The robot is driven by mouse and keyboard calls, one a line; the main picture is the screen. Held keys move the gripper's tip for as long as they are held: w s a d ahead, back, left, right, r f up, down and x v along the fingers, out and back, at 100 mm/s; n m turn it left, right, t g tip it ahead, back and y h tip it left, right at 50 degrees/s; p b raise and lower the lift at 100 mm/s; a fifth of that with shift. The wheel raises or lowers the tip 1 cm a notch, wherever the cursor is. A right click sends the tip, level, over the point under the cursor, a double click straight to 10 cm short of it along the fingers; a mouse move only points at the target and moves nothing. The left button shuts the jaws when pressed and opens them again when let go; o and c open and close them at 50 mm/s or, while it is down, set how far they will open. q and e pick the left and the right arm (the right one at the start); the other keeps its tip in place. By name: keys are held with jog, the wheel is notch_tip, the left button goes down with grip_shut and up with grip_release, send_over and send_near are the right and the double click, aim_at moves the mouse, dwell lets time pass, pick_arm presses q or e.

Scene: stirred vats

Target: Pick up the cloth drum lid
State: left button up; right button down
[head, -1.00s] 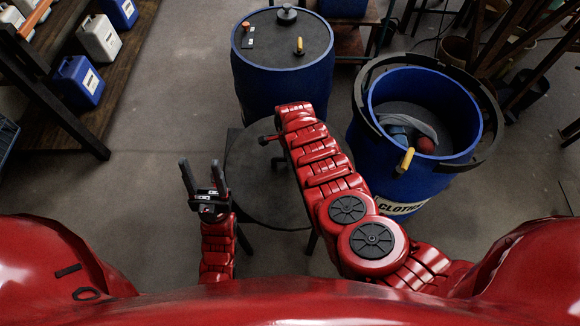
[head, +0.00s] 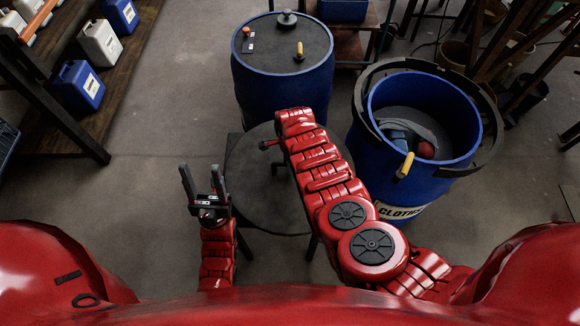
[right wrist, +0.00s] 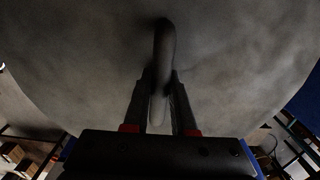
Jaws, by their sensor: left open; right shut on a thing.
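The lid shows in the right wrist view as a broad grey disc (right wrist: 80,60) with a curved bar handle (right wrist: 164,50). My right gripper (right wrist: 163,90) is shut on that handle, one finger on each side. In the head view, a dark round disc (head: 245,175) lies under my right forearm, with thin legs below; I cannot tell whether the lid rests there or is held above. My right gripper is mostly hidden there by the arm. The blue cloth drum (head: 365,165) stands open at the right with cloths (head: 400,135) inside. My left gripper (head: 200,168) is open and empty, left of the disc.
Another blue drum (head: 283,95), closed, stands behind, with small items on its lid. A dark ring (head: 488,150) surrounds the open drum's top, and a yellow handle (head: 405,165) is at its front rim. Shelves with jugs (head: 78,85) line the left. Floor between is clear.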

jog(key=shift+w+r, duration=0.1)
jog(key=shift+r, duration=0.1)
